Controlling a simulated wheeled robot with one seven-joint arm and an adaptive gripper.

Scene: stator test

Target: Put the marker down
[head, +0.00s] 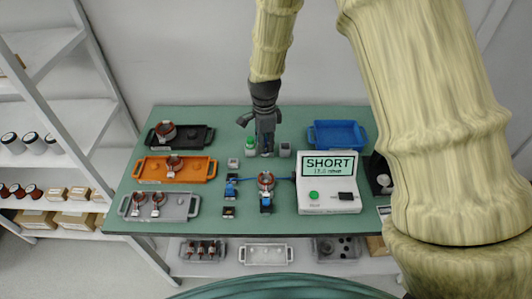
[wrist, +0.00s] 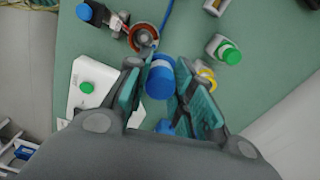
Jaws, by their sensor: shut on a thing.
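My gripper (head: 265,148) points down over the back middle of the green table. In the wrist view, my gripper (wrist: 160,88) is shut on the marker (wrist: 160,80), whose blue end with a pale band shows between the fingers. In the head view I cannot make out the marker at the gripper. I cannot tell whether the marker touches anything below.
A tester (head: 328,170) reading SHORT stands right of a copper-wound stator (head: 266,179). A blue tray (head: 338,134) is at the back right. Black (head: 203,134), orange (head: 148,167) and grey (head: 187,207) trays with stators line the left side.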

